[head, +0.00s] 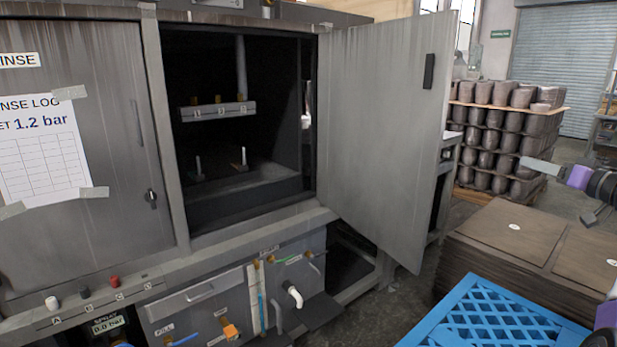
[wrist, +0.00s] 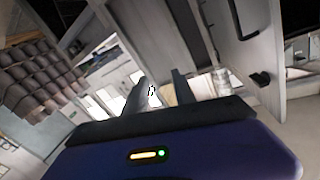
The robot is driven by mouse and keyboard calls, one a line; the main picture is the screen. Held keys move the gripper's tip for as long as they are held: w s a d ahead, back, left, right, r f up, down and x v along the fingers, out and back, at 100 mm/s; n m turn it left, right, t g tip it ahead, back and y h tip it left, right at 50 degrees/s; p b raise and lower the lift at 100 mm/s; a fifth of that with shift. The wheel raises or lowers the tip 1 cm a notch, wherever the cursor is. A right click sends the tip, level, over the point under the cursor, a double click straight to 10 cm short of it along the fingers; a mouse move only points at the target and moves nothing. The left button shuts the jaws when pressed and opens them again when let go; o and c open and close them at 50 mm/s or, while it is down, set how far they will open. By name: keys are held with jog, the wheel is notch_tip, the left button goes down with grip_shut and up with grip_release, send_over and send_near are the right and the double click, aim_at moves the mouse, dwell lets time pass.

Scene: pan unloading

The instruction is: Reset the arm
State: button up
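My gripper (wrist: 158,86) shows in the wrist view with its two dark fingers apart and nothing held between them. In the head view my gripper (head: 537,167) is at the right edge, raised above the stacked brown sheets and pointing left toward the open cabinet door.
The grey cabinet door (head: 385,130) stands wide open, its handle (wrist: 261,80) near my gripper's right in the wrist view. A blue crate (head: 500,318) and brown stack (head: 520,232) lie below. Stacked grey cylinders (head: 497,145) stand behind.

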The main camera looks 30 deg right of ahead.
notch_tip(320, 180, down, 10)
jog(key=w+a+m+g+h, duration=0.1)
jog(key=w+m+g+h, duration=0.15)
jog(key=m+h, duration=0.2)
jog(key=s+a+f+g+h+p, duration=0.1)
jog(key=a+f+h, duration=0.1)
jog(key=a+f, duration=0.65)
jog(key=s+a+f+g+h+p, duration=0.15)
jog(key=a+f, duration=0.45)
jog(key=a, duration=0.6)
jog(key=s+a+r+n+t+y+p, duration=0.1)
jog(key=s+a+n, duration=0.15)
jog(key=a, duration=0.65)
jog(key=s+a+n+t+y+p, duration=0.15)
jog(key=s+a, duration=0.25)
jog(key=a, duration=0.5)
jog(key=s+a+r+n+t+y, duration=0.1)
jog(key=s+a+t, duration=0.15)
jog(key=a, duration=0.65)
jog(key=s+a+n+g+y+p, duration=0.2)
jog(key=s+a+n+y, duration=0.3)
jog(key=s+a, duration=1.1)
jog(key=a+y, duration=0.1)
jog(key=y, duration=0.2)
jog(key=shift+s+r+g+p, duration=0.2)
jog(key=shift+r+g+p, duration=0.05)
jog(key=shift+g+p, duration=0.15)
